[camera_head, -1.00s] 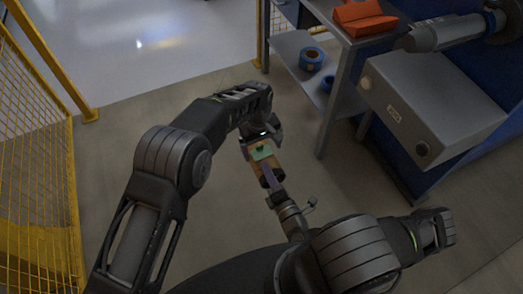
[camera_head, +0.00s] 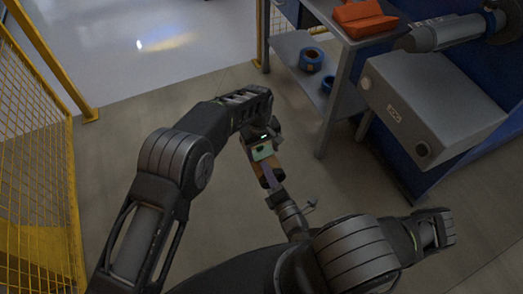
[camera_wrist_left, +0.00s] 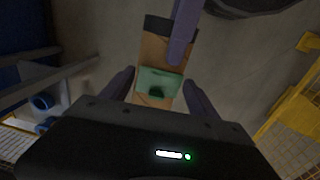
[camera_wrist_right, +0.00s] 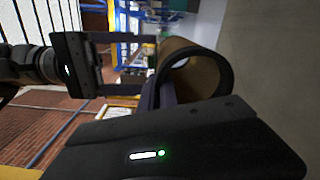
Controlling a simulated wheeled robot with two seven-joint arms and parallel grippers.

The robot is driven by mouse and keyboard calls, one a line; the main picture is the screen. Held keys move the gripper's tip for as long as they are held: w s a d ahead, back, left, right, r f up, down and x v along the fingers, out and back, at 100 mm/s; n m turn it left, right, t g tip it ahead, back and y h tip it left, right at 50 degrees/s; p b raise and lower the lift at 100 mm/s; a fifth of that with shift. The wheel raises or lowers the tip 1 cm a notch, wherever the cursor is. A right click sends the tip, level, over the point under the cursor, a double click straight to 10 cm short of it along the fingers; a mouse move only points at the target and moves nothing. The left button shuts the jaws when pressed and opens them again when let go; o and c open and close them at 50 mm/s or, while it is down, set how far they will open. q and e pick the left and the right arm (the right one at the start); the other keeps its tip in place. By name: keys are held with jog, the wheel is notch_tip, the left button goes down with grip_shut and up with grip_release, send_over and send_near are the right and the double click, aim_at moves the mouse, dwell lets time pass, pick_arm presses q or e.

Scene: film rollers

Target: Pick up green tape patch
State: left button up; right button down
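The green tape patch (camera_head: 262,152) lies on the side of a brown film roller (camera_head: 270,165) with a dark end; both also show in the left wrist view, the patch (camera_wrist_left: 157,80) and the roller (camera_wrist_left: 152,50). My left gripper (camera_wrist_left: 159,95) is open, its two fingers apart on either side of the roller around the patch. A dark spot sits on the patch's lower part. My right gripper (camera_head: 271,182) holds the roller at its dark end; in the right wrist view the roller (camera_wrist_right: 205,68) is hollow, with a finger at its rim.
A grey shelf table (camera_head: 345,45) with orange blocks (camera_head: 362,18) and blue tape rolls (camera_head: 311,59) stands at the back right. A grey box machine (camera_head: 430,100) is at right. Yellow mesh fencing (camera_head: 35,170) stands at left. The floor around the grippers is clear.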

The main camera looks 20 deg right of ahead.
pick_arm(q)
jog(key=c, duration=0.9)
notch_tip(320, 180, up, 10)
dwell(0.3)
dwell(0.6)
notch_tip(320, 180, up, 6)
send_over(263, 155)
dwell(1.2)
